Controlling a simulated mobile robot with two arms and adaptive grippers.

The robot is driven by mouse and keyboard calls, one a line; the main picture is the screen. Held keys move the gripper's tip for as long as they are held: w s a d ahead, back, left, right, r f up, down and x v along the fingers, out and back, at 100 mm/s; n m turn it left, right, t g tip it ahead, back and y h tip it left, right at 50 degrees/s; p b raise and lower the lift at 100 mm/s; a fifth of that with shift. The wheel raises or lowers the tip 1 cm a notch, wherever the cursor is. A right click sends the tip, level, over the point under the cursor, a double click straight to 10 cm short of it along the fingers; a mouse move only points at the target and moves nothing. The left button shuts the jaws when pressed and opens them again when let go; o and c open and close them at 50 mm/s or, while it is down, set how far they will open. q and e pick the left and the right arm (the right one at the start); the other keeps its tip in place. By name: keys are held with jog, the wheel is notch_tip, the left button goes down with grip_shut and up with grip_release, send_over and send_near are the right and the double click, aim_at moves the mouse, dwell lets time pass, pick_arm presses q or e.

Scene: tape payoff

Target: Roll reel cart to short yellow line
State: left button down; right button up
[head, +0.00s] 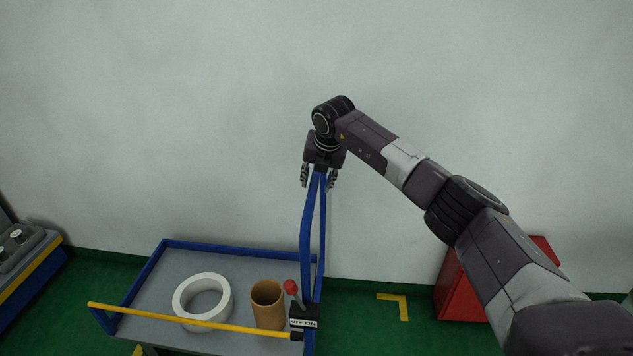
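The reel cart has a grey tray (160,285) with a blue rim, and stands at the lower middle of the head view. A blue handle (308,225) of two tall bars rises from its right side. My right gripper (319,178) is at the handle's top, pointing down. Its fingers are spread on either side of the bars, with gaps visible. Whether its palm touches the handle is unclear. A short yellow line (403,309) with a corner lies on the floor right of the cart. My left gripper is out of view.
A white ring-shaped roll (180,300) and a brown tube (268,305) are on the cart. A yellow bar (170,317) crosses its front. A red-knobbed lever (291,287) sits by an OFF/ON label. A red box (455,295) stands right; a grey machine (30,258) stands left. A wall closes the back.

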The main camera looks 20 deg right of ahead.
jog(key=v, duration=1.2)
jog(key=shift+a, duration=0.1)
